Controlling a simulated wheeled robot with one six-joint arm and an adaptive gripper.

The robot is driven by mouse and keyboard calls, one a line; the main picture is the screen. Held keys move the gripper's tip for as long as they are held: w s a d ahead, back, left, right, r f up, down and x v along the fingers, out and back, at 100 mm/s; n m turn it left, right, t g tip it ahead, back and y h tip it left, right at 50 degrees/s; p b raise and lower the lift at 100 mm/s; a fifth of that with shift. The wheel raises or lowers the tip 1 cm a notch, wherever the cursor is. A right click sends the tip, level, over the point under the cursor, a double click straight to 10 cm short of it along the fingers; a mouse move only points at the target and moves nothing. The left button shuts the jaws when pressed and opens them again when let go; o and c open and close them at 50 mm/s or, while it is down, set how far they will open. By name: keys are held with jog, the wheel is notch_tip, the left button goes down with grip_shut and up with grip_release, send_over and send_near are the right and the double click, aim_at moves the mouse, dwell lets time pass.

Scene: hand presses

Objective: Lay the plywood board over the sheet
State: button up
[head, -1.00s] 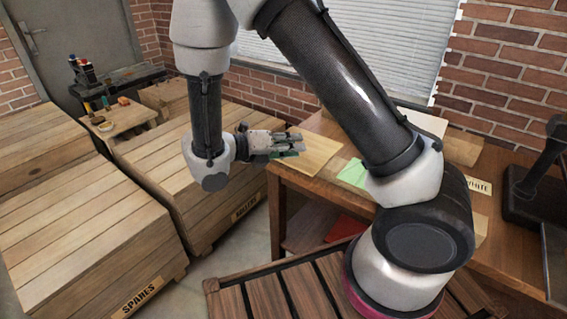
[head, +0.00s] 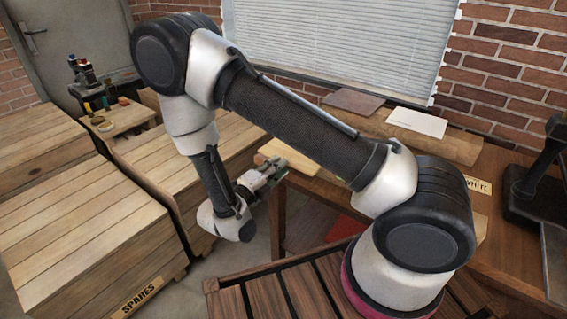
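A pale yellow wooden board (head: 296,160), which looks like the plywood, lies at the near left corner of the workbench, partly behind my arm. My gripper (head: 275,170) is at that corner, close to the board's left front edge. I cannot tell whether it touches the board, or whether its fingers are open or shut. A white sheet (head: 417,122) lies flat at the back of the bench, apart from the board. The green sheet is almost wholly hidden behind my arm.
A brown panel (head: 352,102) lies beside the white sheet. A dark hand press (head: 535,185) stands at the right. Wooden crates (head: 75,220) fill the left. A red item (head: 345,228) is on the shelf below the bench top.

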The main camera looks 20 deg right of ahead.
jog(key=shift+x, duration=1.5)
jog(key=shift+c, duration=0.4)
grip_shut()
notch_tip(320, 180, up, 3)
jog(key=shift+a, duration=0.1)
jog(key=r+v, duration=0.3)
jog(key=v, duration=1.9)
